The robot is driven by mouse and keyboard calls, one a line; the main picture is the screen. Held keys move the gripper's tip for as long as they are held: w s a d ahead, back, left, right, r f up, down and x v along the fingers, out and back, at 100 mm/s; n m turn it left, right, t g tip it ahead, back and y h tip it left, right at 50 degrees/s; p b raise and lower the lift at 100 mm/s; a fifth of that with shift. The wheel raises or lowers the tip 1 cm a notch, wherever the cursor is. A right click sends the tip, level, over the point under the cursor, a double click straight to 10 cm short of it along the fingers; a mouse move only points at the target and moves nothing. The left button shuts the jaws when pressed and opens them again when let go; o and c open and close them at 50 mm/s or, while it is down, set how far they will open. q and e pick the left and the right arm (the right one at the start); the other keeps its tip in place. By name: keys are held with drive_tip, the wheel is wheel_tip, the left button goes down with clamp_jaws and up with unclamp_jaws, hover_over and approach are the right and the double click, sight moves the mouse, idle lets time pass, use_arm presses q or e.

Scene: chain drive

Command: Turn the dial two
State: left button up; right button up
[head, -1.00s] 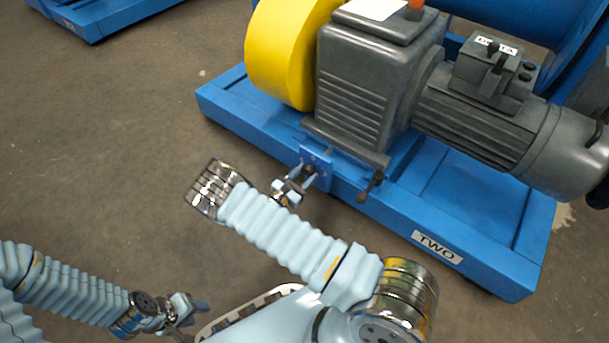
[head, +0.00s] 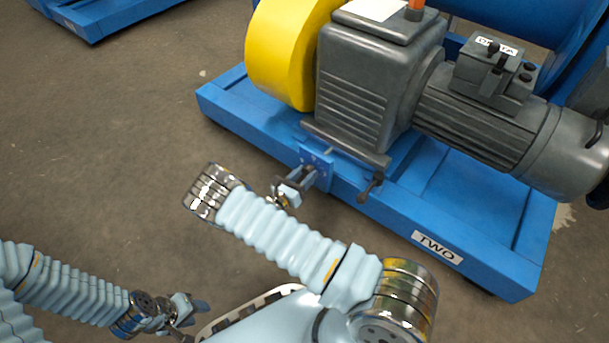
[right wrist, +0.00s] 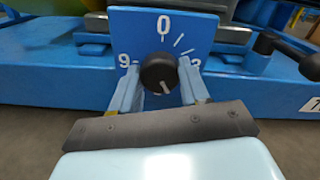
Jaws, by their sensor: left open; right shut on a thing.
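The dial is a black round knob (right wrist: 158,72) on a blue plate (right wrist: 205,30). White figures 0, 9 and part of a 3 show around it, with tick marks right of the 0. A small pale mark shows low on the knob. In the head view the plate (head: 316,160) is on the front of the blue base labelled TWO (head: 437,247). My right gripper (right wrist: 160,82) is shut on the knob, one finger on each side; it also shows in the head view (head: 307,178). My left gripper (head: 192,312) is open and empty, low at the left, away from the machine.
A grey gearbox (head: 355,85) with a yellow guard (head: 287,50) and a grey motor (head: 480,125) stand on the base. A dark lever (head: 370,187) sticks out right of the dial. Another blue base (head: 95,18) is at the far left. The floor between is clear.

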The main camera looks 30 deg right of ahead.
drive_tip(key=o, duration=1.1)
drive_tip(key=shift+c, duration=0.2)
drive_tip(key=shift+a, duration=0.15)
drive_tip(key=p+v, duration=0.1)
drive_tip(key=v, duration=1.2)
drive_tip(key=shift+s+a, duration=0.2)
drive_tip(key=shift+a, duration=0.05)
drive_tip(key=shift+f, duration=0.1)
